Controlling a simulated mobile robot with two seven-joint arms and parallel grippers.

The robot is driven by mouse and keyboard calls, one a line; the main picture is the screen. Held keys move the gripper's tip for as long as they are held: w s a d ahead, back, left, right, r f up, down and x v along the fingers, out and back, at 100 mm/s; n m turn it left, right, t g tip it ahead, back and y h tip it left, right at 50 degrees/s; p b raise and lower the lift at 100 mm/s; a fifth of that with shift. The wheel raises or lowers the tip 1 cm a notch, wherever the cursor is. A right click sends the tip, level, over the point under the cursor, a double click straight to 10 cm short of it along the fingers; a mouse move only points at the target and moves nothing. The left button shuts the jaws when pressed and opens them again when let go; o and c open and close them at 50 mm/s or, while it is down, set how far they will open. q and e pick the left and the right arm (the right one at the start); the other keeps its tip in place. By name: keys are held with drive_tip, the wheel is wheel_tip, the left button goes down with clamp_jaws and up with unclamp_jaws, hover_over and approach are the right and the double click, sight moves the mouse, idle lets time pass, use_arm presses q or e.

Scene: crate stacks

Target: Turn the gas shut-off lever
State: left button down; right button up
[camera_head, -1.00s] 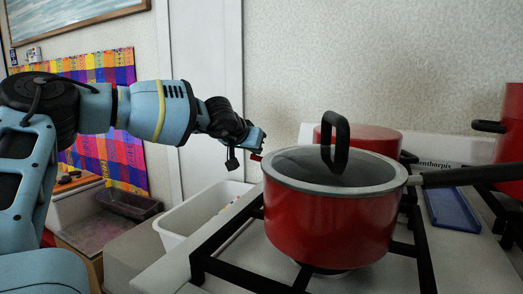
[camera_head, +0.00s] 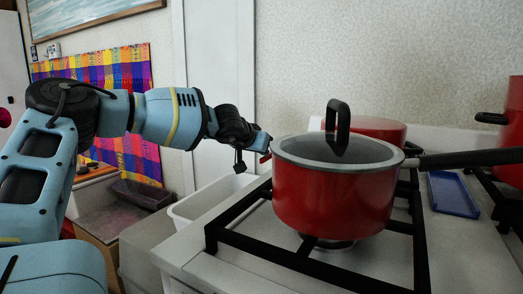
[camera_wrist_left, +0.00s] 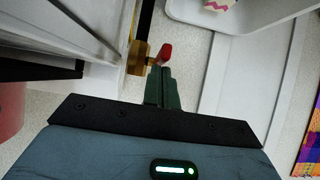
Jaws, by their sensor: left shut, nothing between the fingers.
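The gas shut-off lever has a red handle (camera_wrist_left: 165,52) on a brass valve body (camera_wrist_left: 138,58), beside the stove's edge in the left wrist view. In the head view only a small bit of red (camera_head: 265,158) shows by my gripper, left of the pot. My left gripper (camera_wrist_left: 162,72) is shut and empty. Its fingertips are right at the red handle, with the brass body to their left; I cannot tell whether they touch. It also shows in the head view (camera_head: 266,146). My right gripper is not in view.
A red pot (camera_head: 335,200) with a glass lid stands on the stove grate (camera_head: 262,250), close right of my gripper. Another red pot (camera_head: 378,128) is behind it. A white bin (camera_head: 185,222) stands left of the stove. A blue tray (camera_head: 452,195) lies further right.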

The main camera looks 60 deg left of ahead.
use_arm(q)
drive_tip(key=shift+s+f, duration=0.15)
drive_tip(key=shift+f, duration=0.6)
drive_tip(key=shift+r, duration=0.1)
drive_tip(key=shift+w+a+r, duration=0.15)
drive_tip(key=shift+w+r, duration=0.05)
drive_tip(key=shift+r, duration=0.05)
drive_tip(key=shift+w+a+r+p, duration=0.1)
drive_tip(key=shift+w+a+p, duration=0.05)
drive_tip(key=shift+w+p, duration=0.2)
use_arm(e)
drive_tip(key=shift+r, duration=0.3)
use_arm(q)
drive_tip(key=shift+w, duration=0.1)
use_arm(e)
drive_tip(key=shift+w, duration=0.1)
